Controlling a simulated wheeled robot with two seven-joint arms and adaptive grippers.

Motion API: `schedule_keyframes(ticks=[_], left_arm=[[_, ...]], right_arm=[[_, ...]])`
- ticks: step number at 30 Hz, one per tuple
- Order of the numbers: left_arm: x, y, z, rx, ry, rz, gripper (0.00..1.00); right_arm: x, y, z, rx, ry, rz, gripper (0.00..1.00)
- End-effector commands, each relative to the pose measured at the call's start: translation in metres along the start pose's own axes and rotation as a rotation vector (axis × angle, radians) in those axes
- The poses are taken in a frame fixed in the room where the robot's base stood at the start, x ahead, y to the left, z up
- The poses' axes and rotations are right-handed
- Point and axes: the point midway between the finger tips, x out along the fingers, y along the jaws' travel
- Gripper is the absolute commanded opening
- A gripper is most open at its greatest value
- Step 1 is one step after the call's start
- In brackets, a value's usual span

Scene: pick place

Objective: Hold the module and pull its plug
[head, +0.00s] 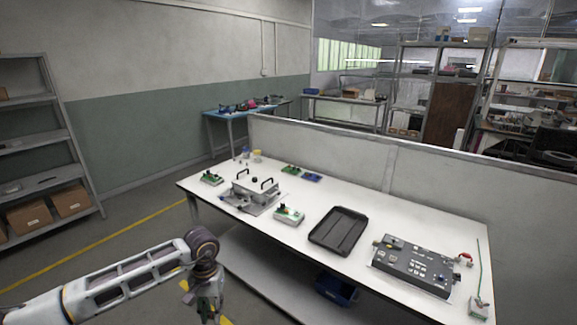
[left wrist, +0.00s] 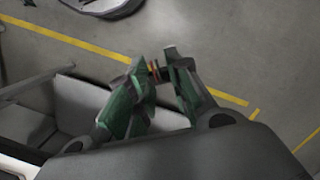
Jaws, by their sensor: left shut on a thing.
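A dark grey module (head: 412,268) with light markings lies at the right end of the white table (head: 300,250). A small red part (head: 464,258) sits by its right end; whether it is the plug is too small to tell. A thin green cable (head: 479,262) rises near a small pale box (head: 478,307) at the table's right edge. My left gripper (head: 207,305) is over the floor in front of the table, far left of the module. In the left wrist view its green-padded fingers (left wrist: 155,80) are shut on a small orange and dark piece (left wrist: 154,70). My right gripper is not in view.
A black tray (head: 338,231) lies mid-table. Left of it are a green-topped white box (head: 288,214), a metal fixture with black handles (head: 255,190) and green boards (head: 211,178). A low partition (head: 350,160) stands behind the table. A blue bin (head: 337,289) is underneath.

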Motion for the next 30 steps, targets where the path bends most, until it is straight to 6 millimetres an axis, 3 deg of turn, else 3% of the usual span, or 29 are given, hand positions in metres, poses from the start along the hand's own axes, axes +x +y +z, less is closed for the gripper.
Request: schedule_keyframes(ticks=[17,30], left_arm=[[0.004,-0.001,0.004,0.01,0.0,-0.002,0.0],[0.04,-0.001,0.033,0.007,-0.002,-0.002,0.0]], right_arm=[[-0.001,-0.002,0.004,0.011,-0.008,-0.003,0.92],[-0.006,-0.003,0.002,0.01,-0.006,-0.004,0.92]])
